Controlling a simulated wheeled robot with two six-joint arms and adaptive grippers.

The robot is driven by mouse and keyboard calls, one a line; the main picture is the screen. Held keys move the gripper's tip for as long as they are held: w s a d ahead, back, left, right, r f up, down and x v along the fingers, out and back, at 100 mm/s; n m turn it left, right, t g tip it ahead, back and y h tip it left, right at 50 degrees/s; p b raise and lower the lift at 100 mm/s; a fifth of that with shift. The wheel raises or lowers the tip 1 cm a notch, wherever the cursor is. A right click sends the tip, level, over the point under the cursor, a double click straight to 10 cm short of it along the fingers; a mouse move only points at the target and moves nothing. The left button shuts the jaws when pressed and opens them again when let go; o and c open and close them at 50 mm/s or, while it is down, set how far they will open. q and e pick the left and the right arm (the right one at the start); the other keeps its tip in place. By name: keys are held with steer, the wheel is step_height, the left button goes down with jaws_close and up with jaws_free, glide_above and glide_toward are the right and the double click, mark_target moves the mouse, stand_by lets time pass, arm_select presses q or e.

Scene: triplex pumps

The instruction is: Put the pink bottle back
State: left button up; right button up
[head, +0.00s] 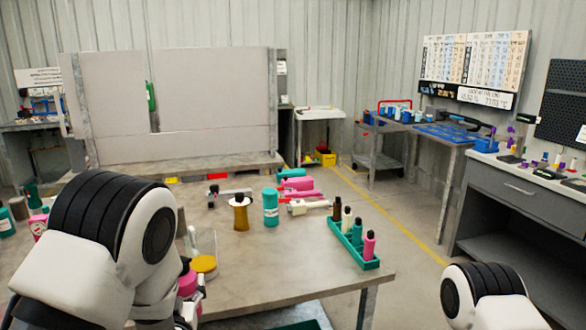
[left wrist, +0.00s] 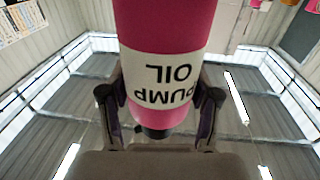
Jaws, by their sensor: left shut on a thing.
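A pink bottle (left wrist: 165,25) with a white "PUMP OIL" label is between the fingers of my left gripper (left wrist: 160,98), which is shut on it. The label reads upside down in the left wrist view, and a dark cap shows at the lower end. In the head view, part of the pink bottle (head: 187,283) shows beside my left gripper (head: 192,296) near the table's left front; my arm hides most of it. Another pink bottle with a dark cap (head: 369,246) stands in the front end of a teal rack (head: 349,246). My right gripper is out of view.
Behind the rack's pink bottle stand a cream (head: 347,219) and a brown bottle (head: 336,209). A yellow-lidded container (head: 204,266), an amber bottle (head: 240,214) and a teal bottle (head: 271,208) stand on the table (head: 290,262). Pink and teal parts (head: 297,187) lie farther back.

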arm_select(q)
steer(key=s+d+r+m+h, duration=0.1)
steer(key=s+d+m+h, duration=0.15)
steer(key=s, duration=0.25)
step_height(320, 180, down, 10)
steer(key=s+d, duration=0.1)
steer(key=s, duration=0.1)
steer(key=shift+h, duration=0.35)
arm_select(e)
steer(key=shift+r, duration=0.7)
arm_select(q)
steer(key=shift+n, duration=0.25)
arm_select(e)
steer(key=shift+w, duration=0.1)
arm_select(q)
steer(key=shift+s+f, duration=0.1)
steer(key=shift+f, duration=0.05)
